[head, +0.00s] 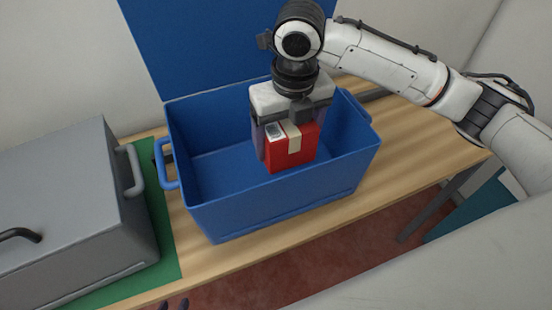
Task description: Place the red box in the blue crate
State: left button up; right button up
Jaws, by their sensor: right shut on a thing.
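The red box (297,155) has a tan tape strip and a white label. It is in the opening of the blue crate (270,207), toward the crate's right half. My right gripper (290,125) points down from above and is shut on the red box, one finger showing at the box's left side. I cannot tell whether the box touches the crate floor. The crate stands open on the wooden counter, its left floor bare. Two dark tips at the bottom edge look like my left gripper (174,304); nearly all of it is cut off.
A grey case (70,210) with handles lies on a green mat (165,240) left of the crate. A blue panel (220,45) stands behind the crate. The wooden counter (425,150) is clear to the right of the crate.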

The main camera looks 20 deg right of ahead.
notch_tip(320, 180, down, 8)
jog(key=shift+f, duration=0.1)
jog(key=shift+w+f, duration=0.2)
jog(key=shift+w, duration=0.3)
jog(key=w, duration=0.3)
jog(key=shift+w+a+r, duration=0.1)
jog(key=shift+w, duration=0.05)
jog(key=shift+f+p, duration=0.4)
jog(key=shift+f, duration=0.25)
jog(key=shift+f, duration=0.2)
jog(key=o, duration=1.3)
